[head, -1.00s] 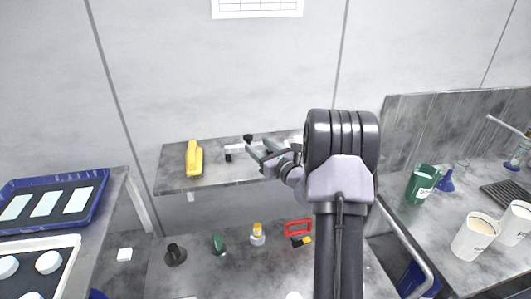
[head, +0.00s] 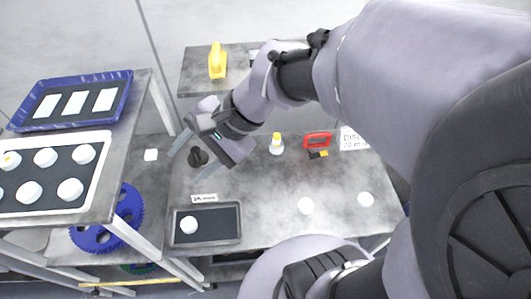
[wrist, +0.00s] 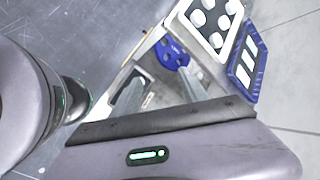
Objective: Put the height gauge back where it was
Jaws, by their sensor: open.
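I cannot tell for sure which thing is the height gauge. A small black piece with a knob on a round base (head: 198,157) stands upright on the low table. A small white and dark item (head: 252,57) on the back shelf is mostly hidden by my arm. My gripper (head: 182,170) is open, its fingers spread on either side of the black piece as seen from the head; whether it is level with the piece or above it is unclear. Nothing shows held between the fingers. One finger shows in the wrist view (wrist: 130,95), with no gauge clearly visible there.
A yellow tool (head: 217,62) stands on the shelf. The low table holds a yellow-capped bottle (head: 277,145), a red-handled item (head: 317,140) and a dark tray (head: 232,236) with a white puck. A blue tray (head: 125,88) and a white-rimmed tray (head: 98,170) lie on the left bench.

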